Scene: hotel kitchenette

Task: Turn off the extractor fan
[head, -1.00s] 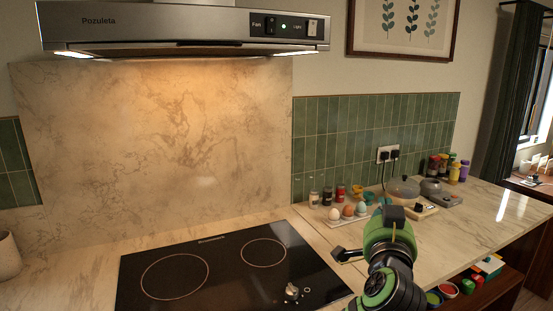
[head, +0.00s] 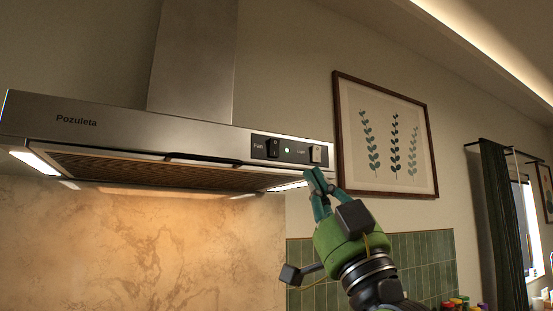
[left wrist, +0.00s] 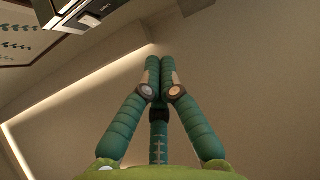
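The extractor hood (head: 200,135) hangs on the wall, with a steel front and a control panel at its right end. The black rocker switch labelled Fan (head: 272,147) is on that panel. A small green indicator (head: 287,150) glows to its right, then a pale switch labelled Light (head: 315,154). My left gripper (head: 318,178) is raised just below the panel's right end; its fingers look shut and empty. In the left wrist view its fingertips (left wrist: 160,65) meet, and the hood's corner (left wrist: 85,10) shows at the top left. Contact with the hood cannot be told. My right gripper is not in view.
A framed leaf picture (head: 387,135) hangs on the wall right of the hood. The hood's lamps (head: 35,162) are lit. Green tiles (head: 418,260) and several coloured jars (head: 460,302) are low at the right. The air before the hood's front is free.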

